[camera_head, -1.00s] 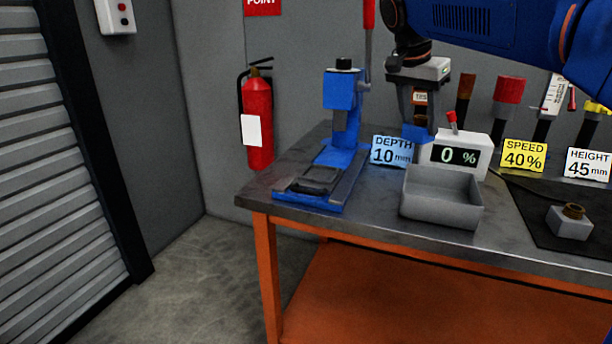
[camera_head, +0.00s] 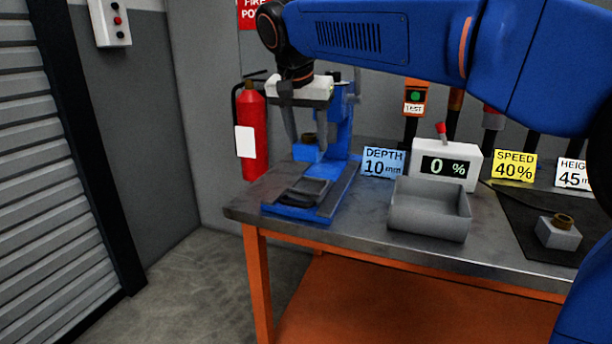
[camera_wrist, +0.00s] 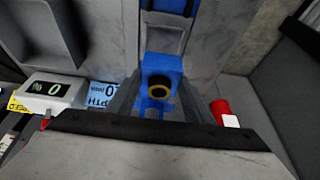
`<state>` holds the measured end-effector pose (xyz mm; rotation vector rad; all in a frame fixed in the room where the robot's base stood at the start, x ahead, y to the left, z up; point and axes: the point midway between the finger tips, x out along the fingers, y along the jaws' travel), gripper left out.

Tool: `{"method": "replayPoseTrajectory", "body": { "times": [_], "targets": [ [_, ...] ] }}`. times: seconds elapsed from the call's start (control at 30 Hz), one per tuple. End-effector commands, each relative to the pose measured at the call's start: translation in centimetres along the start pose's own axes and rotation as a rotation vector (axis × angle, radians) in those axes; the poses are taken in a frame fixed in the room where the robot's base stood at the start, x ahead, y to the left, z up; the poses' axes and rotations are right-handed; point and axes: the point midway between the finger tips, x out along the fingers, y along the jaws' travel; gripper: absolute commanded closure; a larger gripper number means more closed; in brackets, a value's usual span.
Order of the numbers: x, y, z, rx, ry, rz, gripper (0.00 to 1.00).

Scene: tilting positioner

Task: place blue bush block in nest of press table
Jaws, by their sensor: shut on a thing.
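My gripper (camera_head: 307,142) points down and is shut on the blue bush block (camera_head: 307,154), a blue block with a brown-gold bush on top. In the wrist view the block (camera_wrist: 160,68) sits between the fingers, its bush ring facing the camera. The gripper holds the block in front of the blue press column (camera_head: 345,118), above the back of the press table. The nest (camera_head: 306,190) is a dark tray-like seat on the press table (camera_head: 293,212), nearer the front and lower than the block. The exact gap between block and table cannot be told.
A grey bin (camera_head: 428,222) stands right of the press. Behind it are a blue depth card (camera_head: 383,162) and a display box (camera_head: 446,164) reading 0 %. A grey block with a bush (camera_head: 558,232) lies on a dark mat. A fire extinguisher (camera_head: 251,125) hangs at left.

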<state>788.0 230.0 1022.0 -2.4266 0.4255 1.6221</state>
Motion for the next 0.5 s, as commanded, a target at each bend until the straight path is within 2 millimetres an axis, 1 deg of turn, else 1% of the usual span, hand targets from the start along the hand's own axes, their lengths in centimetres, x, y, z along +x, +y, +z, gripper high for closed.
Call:
{"method": "replayPoseTrajectory", "body": {
  "times": [0.1,0.2,0.43,0.5],
  "targets": [
    [1.6,0.1,0.7,0.0,0.001,0.0,1.0],
    [2.5,0.1,1.1,0.001,0.001,0.0,1.0],
    [3.5,0.1,1.4,0.002,0.001,0.0,1.0],
    [4.1,0.1,1.7,0.001,0.001,0.001,1.0]
  ]
}}
